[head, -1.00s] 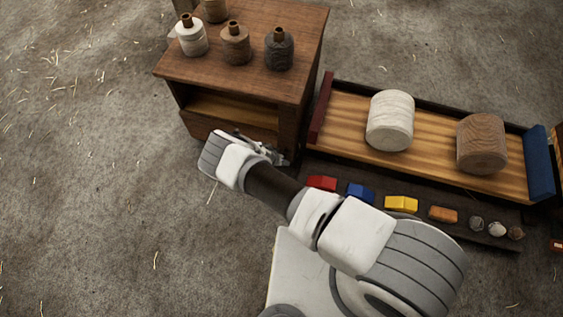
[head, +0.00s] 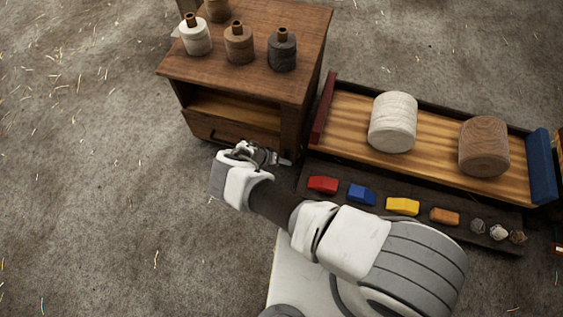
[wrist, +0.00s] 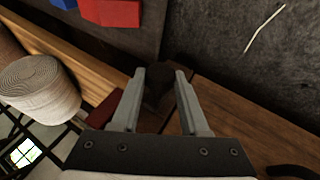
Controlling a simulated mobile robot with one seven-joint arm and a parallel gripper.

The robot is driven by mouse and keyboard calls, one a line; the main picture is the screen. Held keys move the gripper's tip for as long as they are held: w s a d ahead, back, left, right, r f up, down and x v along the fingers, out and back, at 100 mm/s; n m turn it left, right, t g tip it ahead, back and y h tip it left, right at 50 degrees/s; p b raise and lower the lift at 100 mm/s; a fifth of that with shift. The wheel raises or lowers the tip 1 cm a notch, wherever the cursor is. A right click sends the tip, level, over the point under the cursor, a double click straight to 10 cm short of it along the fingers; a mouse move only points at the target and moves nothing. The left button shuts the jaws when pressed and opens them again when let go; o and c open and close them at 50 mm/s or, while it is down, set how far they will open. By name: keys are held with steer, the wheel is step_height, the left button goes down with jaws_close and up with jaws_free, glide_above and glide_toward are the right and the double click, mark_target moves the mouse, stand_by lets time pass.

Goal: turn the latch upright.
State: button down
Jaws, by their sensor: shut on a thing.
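My gripper (head: 272,157) is low at the front right corner of the small wooden cabinet (head: 296,130). In the wrist view, its two grey fingers (wrist: 160,78) stand apart with a dark block (wrist: 157,92) between them. I take this block to be the latch; the gripper is shut on it. The block is in shadow, and I cannot tell whether it is upright or tilted. In the head view the gripper hides it. The cabinet's drawer front (head: 250,141) has a dark handle (head: 229,136), and the drawer looks shut.
Several spools stand on the cabinet top (head: 262,85). To the right is a long wooden tray (head: 345,115) with a white roll (head: 393,122) and a brown roll (head: 484,147). A dark strip before it bears red (head: 323,184), blue (head: 361,194) and yellow (head: 402,206) blocks. The left floor is clear.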

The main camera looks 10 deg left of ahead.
steer(key=shift+c, duration=2.1)
jaws_free()
steer(key=p+v, duration=0.5)
steer(key=v, duration=1.2)
steer(key=shift+r+p, duration=0.2)
steer(key=shift+p, duration=0.15)
steer(key=shift+a, duration=0.15)
